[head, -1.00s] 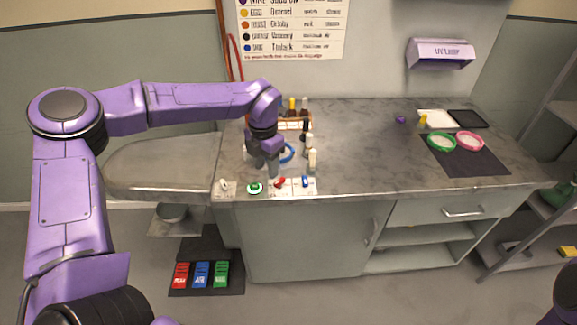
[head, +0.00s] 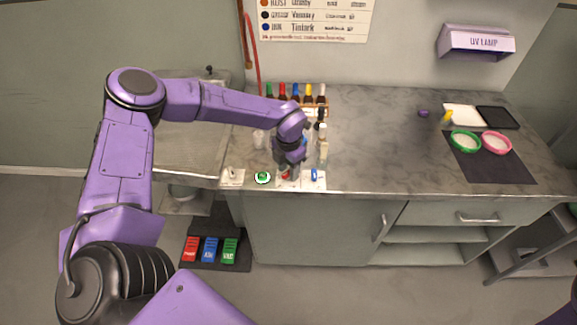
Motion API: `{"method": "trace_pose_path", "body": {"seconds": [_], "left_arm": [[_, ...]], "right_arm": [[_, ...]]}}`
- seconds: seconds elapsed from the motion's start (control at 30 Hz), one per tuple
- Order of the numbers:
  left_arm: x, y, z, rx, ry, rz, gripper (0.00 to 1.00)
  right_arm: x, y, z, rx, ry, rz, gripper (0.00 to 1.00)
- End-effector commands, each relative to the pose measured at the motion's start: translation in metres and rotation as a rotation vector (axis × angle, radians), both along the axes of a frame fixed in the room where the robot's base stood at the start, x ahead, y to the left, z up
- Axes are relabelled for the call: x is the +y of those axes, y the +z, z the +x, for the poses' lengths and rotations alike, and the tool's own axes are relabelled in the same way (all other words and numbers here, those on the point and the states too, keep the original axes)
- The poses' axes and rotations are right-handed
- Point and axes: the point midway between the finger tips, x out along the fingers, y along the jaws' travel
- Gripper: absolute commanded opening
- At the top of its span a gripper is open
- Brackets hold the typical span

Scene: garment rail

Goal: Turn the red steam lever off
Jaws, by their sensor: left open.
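The red lever (head: 284,175) sits on a pale plate at the front edge of the grey counter, between a round green control (head: 262,177) and a blue lever (head: 314,175). It is small and partly hidden by my left gripper, so its exact position is hard to tell. My left gripper (head: 290,174) points down right at the red lever, open. I cannot tell whether its fingers touch the lever or stand around it. My right gripper is out of view.
A white control (head: 233,175) sits at the counter's left front corner. Red, blue and green pedals (head: 210,250) lie on the floor below. The middle of the counter (head: 385,150) is clear.

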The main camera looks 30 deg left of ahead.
Motion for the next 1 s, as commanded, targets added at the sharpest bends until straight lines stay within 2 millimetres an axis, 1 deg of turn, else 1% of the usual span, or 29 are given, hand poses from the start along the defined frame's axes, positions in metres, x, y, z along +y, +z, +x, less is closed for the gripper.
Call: {"method": "trace_pose_path", "body": {"seconds": [0.2,0.27,0.3,0.33,0.37,0.57,0.73,0.87,1.0], "left_arm": [[0.001,-0.001,0.0,0.0,0.002,0.0,0.45],[0.001,-0.001,0.0,0.0,0.002,0.0,0.25],[0.001,-0.001,0.0,0.0,0.002,0.0,0.12],[0.001,-0.001,0.0,0.0,0.002,0.0,0.02],[0.001,0.0,0.0,0.0,0.002,0.0,0.0],[0.001,-0.001,0.0,-0.001,0.006,0.0,0.0],[0.001,-0.002,0.0,-0.002,0.044,0.0,0.0],[0.001,-0.002,0.0,-0.003,0.111,0.0,0.0],[0.001,-0.003,0.001,-0.003,0.215,0.0,0.0]], "right_arm": [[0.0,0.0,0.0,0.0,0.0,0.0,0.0],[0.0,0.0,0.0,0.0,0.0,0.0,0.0],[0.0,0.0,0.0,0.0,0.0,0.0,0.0],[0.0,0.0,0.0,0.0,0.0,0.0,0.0],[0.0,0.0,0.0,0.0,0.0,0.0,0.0],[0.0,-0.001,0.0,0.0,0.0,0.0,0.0],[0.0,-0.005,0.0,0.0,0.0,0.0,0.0],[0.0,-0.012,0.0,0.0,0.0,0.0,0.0],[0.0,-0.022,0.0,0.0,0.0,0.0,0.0]]}}
